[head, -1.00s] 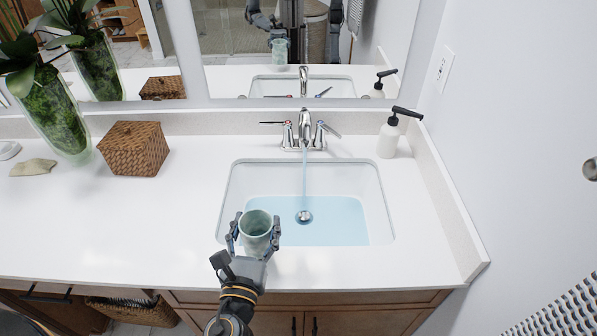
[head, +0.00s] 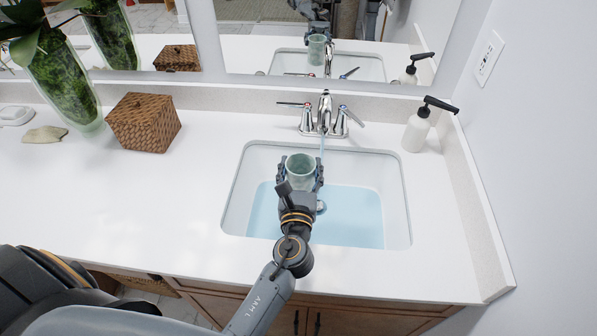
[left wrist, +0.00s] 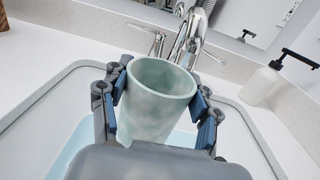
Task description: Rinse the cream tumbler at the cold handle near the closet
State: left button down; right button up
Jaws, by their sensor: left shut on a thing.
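The tumbler (head: 300,168), pale grey-green in these views, is upright in my left gripper (head: 302,176), above the left part of the sink. In the left wrist view the tumbler (left wrist: 156,98) stands between the fingers, its open rim up. The chrome faucet (head: 325,112) is just behind it and to the right. A thin water stream (head: 322,147) runs from the spout, just right of the tumbler's rim. The faucet has a left handle (head: 294,104) and a right handle (head: 352,117). My right gripper is out of view.
The sink (head: 231,205) holds shallow blue water. A soap dispenser (head: 416,130) stands right of the faucet near the side wall. A woven box (head: 143,122) and a plant vase (head: 66,80) are on the left. The counter between box and sink is clear.

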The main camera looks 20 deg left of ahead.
pick_arm(q)
jog(key=w, duration=0.2)
jog(key=shift+w+a+f+b, duration=0.1)
jog(key=shift+w+f+b, duration=0.15)
jog(key=shift+w+b, duration=0.05)
jog(key=w+f+b, duration=0.1)
jog(key=w+b, duration=0.1)
jog(key=w, duration=0.6)
jog(key=shift+w+a+f, duration=0.35)
jog(key=shift+w, duration=0.05)
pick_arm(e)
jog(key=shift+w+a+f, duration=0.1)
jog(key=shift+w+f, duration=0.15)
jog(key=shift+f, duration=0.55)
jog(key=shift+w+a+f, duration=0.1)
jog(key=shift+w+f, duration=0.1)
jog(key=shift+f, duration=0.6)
pick_arm(q)
jog(key=shift+d, duration=0.15)
jog(key=shift+d+b, duration=0.3)
jog(key=shift+d, duration=0.15)
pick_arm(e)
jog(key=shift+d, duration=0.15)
pick_arm(q)
jog(key=shift+a+r, duration=0.1)
jog(key=shift+a, duration=0.1)
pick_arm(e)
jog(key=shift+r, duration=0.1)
